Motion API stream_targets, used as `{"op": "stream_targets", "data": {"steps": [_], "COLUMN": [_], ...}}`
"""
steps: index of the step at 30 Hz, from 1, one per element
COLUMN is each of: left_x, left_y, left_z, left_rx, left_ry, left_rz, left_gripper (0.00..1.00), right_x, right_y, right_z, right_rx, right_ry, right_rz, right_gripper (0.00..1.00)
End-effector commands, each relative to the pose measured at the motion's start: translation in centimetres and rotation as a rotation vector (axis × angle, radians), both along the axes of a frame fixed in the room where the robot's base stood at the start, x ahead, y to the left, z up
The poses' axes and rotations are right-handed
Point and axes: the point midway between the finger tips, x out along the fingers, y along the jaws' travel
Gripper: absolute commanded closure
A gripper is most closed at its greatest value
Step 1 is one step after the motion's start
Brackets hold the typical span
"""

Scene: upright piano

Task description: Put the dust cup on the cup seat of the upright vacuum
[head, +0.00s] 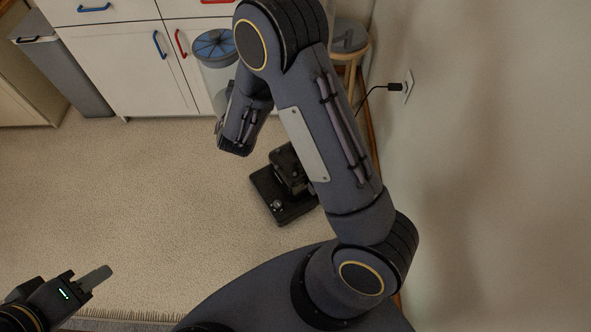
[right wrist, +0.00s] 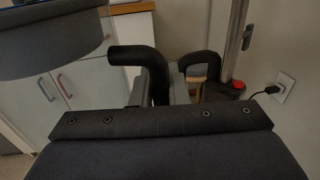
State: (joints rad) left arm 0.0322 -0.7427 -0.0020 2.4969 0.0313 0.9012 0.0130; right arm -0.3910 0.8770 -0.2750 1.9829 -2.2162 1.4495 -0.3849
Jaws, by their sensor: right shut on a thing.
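The dust cup (head: 212,76), clear with a blue ribbed top, shows upright in the head view just left of my right forearm, which covers part of it. The gripper's dark body (right wrist: 165,122) fills the bottom of the right wrist view. The black upright vacuum (head: 283,212) stands on the floor below and right of the cup, partly behind my right arm. I cannot make out its cup seat clearly. My left gripper (head: 98,276) is at the lower left, away from both; its finger opening is unclear.
White cabinets (head: 105,65) with blue and red handles stand at the back. A wooden stool (head: 350,42) stands by the right wall. A black plug and cord (head: 394,87) run from the wall socket. The carpet (head: 130,180) is clear on the left.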

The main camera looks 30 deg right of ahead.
Motion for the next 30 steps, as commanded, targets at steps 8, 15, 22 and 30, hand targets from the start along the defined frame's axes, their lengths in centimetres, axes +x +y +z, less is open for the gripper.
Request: {"op": "stream_targets", "data": {"steps": [8,15,22,30], "left_x": [0.0,0.0,0.0,0.0], "left_y": [0.0,0.0,0.0,0.0], "left_z": [-10.8,-17.5,-20.4,-21.6], "left_rx": [0.000,0.000,0.000,0.000], "left_ry": [0.000,0.000,-0.001,-0.001], "left_rz": [0.000,0.000,0.000,0.000], "left_gripper": [0.64,0.64,0.64,0.64], "right_x": [2.2,2.9,3.1,1.3], "right_y": [-2.2,-2.5,-2.0,-4.2], "right_z": [-12.5,-21.5,-26.0,-28.0], "right_rx": [0.000,-0.001,0.000,-0.002], "right_ry": [-0.006,-0.007,-0.008,-0.003], "right_rz": [-0.310,-0.525,-0.627,-0.652], "right_gripper": [1.00,1.00,1.00,1.00]}}
